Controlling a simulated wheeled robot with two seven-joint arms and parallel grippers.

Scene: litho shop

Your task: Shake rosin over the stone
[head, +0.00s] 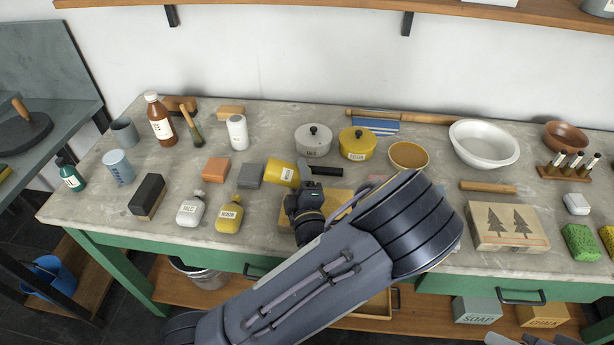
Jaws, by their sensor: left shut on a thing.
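My left gripper (303,186) is shut on a yellow shaker (281,174) with a white label, too small to read surely. The shaker is tilted on its side above the table's middle. My gripper and forearm hide part of it and much of the table behind. A pale stone block (486,240) printed with two dark trees lies flat at the right of the table, apart from the shaker. A tan surface (286,216) shows partly under my gripper; I cannot tell what it is.
A white basin (484,143) stands at the back right. The front left table corner is clear.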

